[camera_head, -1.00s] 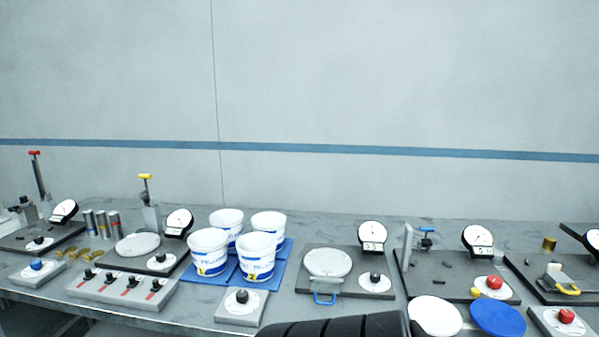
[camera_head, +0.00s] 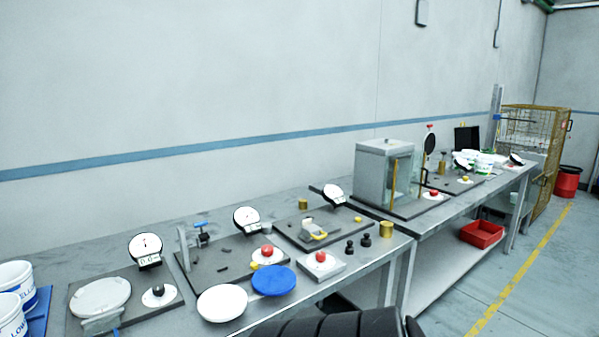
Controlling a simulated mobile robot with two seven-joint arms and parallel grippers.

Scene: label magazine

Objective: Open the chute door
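I cannot make out a chute or a chute door for certain in the head view. A grey box with clear panels (camera_head: 372,172) stands on a dark plate on the long bench, right of the middle. A tan wire-mesh cage (camera_head: 545,135) stands on the floor at the far right end of the bench. Neither of my grippers shows; only a dark ribbed part of my own body is at the bottom edge.
The grey bench (camera_head: 235,182) runs from lower left to far right along the wall. It carries dial gauges, a blue disc (camera_head: 274,280), a white disc (camera_head: 222,303) and small parts. A red tray (camera_head: 482,234) sits on a lower shelf. Open floor lies at right, beyond a yellow line.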

